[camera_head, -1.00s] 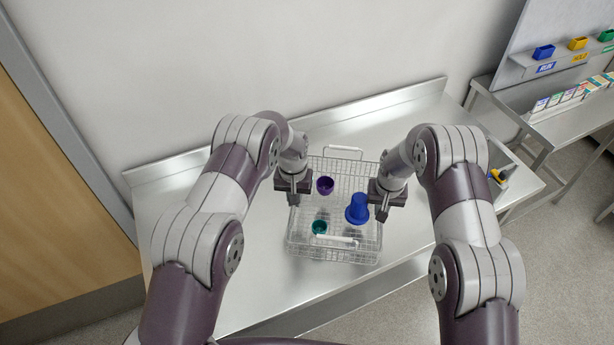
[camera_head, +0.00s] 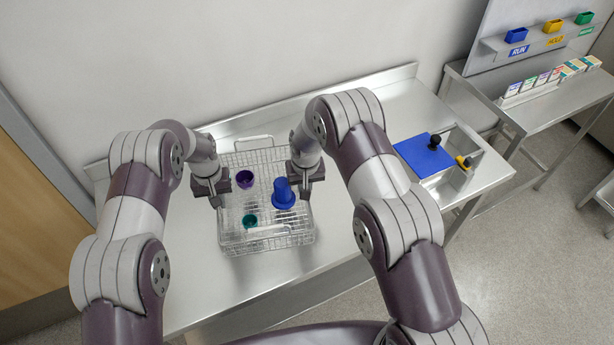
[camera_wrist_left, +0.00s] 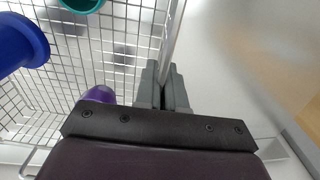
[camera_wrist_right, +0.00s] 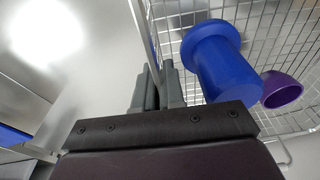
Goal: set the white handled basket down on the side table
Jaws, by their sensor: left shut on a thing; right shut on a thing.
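The white handled basket (camera_head: 266,240) is a wire basket with a white handle bar at its near and far ends. It is over the steel side table (camera_head: 345,225); I cannot tell if its bottom touches the top. Inside are a blue cup-like piece (camera_head: 284,194), a purple cup (camera_head: 244,179) and a teal cup (camera_head: 250,220). My left gripper (camera_head: 217,200) is shut on the basket's left rim, and the wire rim shows between its fingers in the left wrist view (camera_wrist_left: 165,88). My right gripper (camera_head: 306,192) is shut on the right rim, also seen in the right wrist view (camera_wrist_right: 158,88).
A metal bin with a blue lid (camera_head: 424,156) and black knob stands on the table's right. A raised edge runs along the wall. Another table at the right holds a rack of boxes (camera_head: 530,90) below coloured bins (camera_head: 552,27). The table between basket and bin is clear.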

